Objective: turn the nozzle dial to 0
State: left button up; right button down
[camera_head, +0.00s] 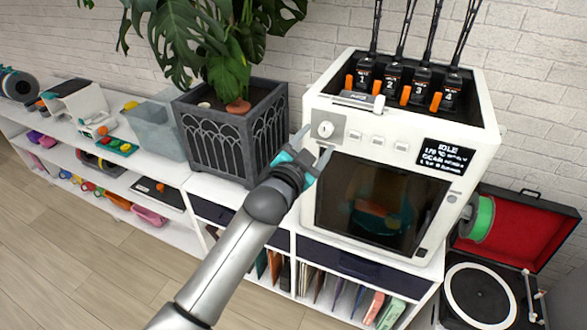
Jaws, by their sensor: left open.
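The white 3D printer (468,170) stands on the white shelf unit. A round pale dial (325,129) sits on a grey plate at the upper left of its front; I take this as the nozzle dial. Its markings are too small to read. My left gripper (315,144) is just below and left of the dial, its two teal-based fingers spread and pointing up towards it. Nothing is between the fingers. I cannot tell whether a fingertip touches the printer's front. My right gripper is not in view.
A grey planter (222,145) with a large-leaved plant stands close left of the printer. Small buttons (377,139) and a black display (444,157) are right of the dial. A green spool (480,218) and a record player (478,296) are at the right.

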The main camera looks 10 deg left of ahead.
pick_arm(q)
jog(key=v, duration=1.2)
jog(key=shift+s, duration=0.1)
jog(key=a+f+n+g+y+b, duration=0.25)
jog(key=f+b, duration=0.25)
jog(key=f, duration=1.6)
jog(key=s+a+f+n+g+y+b, duration=0.1)
jog(key=s+a+f+g+b, duration=0.15)
jog(key=f, duration=0.55)
jog(key=s+a+f+g+b, duration=0.1)
jog(key=s+f, duration=0.3)
jog(key=f, duration=0.4)
jog(key=s+a+f+n+g+y+b, duration=0.1)
jog(key=s+a+f+g, duration=0.15)
jog(key=f, duration=0.55)
jog(key=s+a+f+n+g+b, duration=0.1)
jog(key=s+f+g+b, duration=0.1)
jog(key=s+f, duration=0.6)
jog(key=s+a+f+n+g+y+b, duration=0.1)
jog(key=s+a+f+g+b, duration=0.1)
jog(key=s+f, duration=0.6)
jog(key=s+a+f+n+g+b, duration=0.1)
jog(key=s+f, duration=0.7)
jog(key=s, duration=0.9)
jog(key=shift+s+a+f+n+g+b, duration=0.25)
jog(key=shift+a+f+n+g+b, duration=0.15)
jog(key=shift+g+b, duration=0.65)
jog(key=shift+y, duration=0.25)
